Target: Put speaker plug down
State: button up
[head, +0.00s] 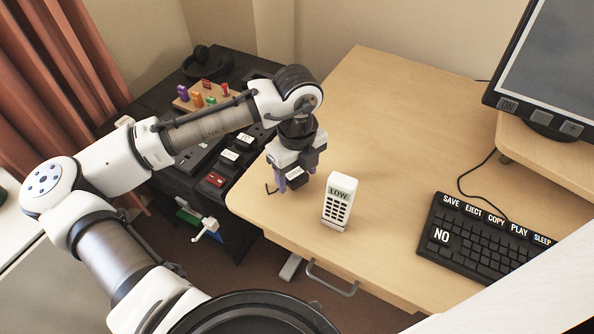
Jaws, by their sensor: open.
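My gripper (295,183) points down over the left front part of the wooden desk, with its purple-tipped fingers apart. A small black plug with a white label (294,173) shows between the fingers, at or just above the desk top. The label is too small to read for certain. A short dark hooked piece, perhaps its cable, sticks out to the left near the desk edge. The gripper partly hides the plug, so I cannot tell whether a finger touches it.
A white handset reading LOW (340,201) stands close to the right. A black keyboard (482,236) and monitor (548,70) are further right. A dark unit (235,205) on the left bears labelled blocks, a peg board (212,99) and headphones (208,62). The desk's back middle is clear.

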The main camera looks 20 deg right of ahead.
aim_at(297, 174)
notch_tip(297, 174, up, 12)
jog(key=shift+r+p, duration=0.15)
jog(key=shift+p, duration=0.15)
